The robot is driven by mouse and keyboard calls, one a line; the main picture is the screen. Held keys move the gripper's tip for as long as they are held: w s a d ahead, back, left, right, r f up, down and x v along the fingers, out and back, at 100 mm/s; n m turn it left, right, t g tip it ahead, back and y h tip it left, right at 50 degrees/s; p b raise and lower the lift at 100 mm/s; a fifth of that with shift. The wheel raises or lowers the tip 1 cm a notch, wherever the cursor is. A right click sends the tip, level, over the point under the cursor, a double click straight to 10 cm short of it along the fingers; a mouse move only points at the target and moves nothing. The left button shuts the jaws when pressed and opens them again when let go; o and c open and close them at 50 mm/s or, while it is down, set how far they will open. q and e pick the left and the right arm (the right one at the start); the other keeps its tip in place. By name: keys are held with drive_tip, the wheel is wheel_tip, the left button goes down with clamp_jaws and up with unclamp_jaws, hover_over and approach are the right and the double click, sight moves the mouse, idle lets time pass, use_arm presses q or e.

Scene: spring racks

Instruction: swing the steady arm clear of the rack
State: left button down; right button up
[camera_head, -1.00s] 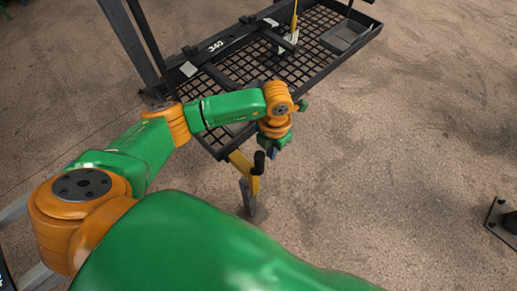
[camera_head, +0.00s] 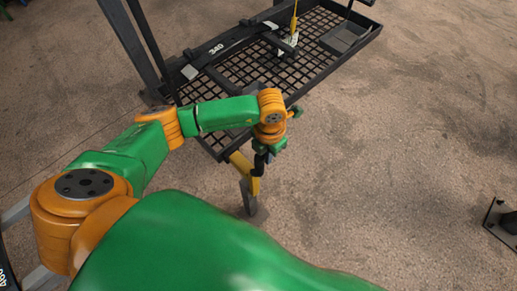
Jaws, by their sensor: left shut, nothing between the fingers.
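The rack (camera_head: 215,140) is a black mesh tray with a raised rim, marked 340, reaching from the centre to the upper right. A yellow arm with a black handle (camera_head: 259,167), which looks like the steady arm (camera_head: 240,162), sits at its near corner. Its lower yellow part leads to a grey plate-like end (camera_head: 249,200). My left gripper (camera_head: 264,155) is shut, pointing down right by the top of the black handle. The overlap hides whether they touch. My right gripper is out of view.
A yellow rod with a pale block (camera_head: 289,42) stands on the rack, and a dark box (camera_head: 343,38) lies at its far end. Dark posts (camera_head: 130,45) rise at the rack's left. A black floor plate (camera_head: 502,219) is at the right edge. The floor between is clear.

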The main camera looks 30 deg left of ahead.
use_arm(q)
drive_tip(key=shift+s+a+p, duration=0.3)
drive_tip(key=shift+s+p, duration=0.3)
drive_tip(key=shift+s, duration=0.35)
drive_tip(key=shift+s+a+p, duration=1.05)
drive_tip(key=shift+s+a, duration=0.85)
drive_tip(key=shift+s, duration=3.35)
drive_tip(key=shift+s+a+p, duration=1)
drive_tip(key=shift+s+a, duration=0.9)
drive_tip(key=shift+s, duration=3.3)
drive_tip(key=w+d, duration=0.2)
drive_tip(key=w, duration=0.3)
drive_tip(key=shift+w, duration=0.35)
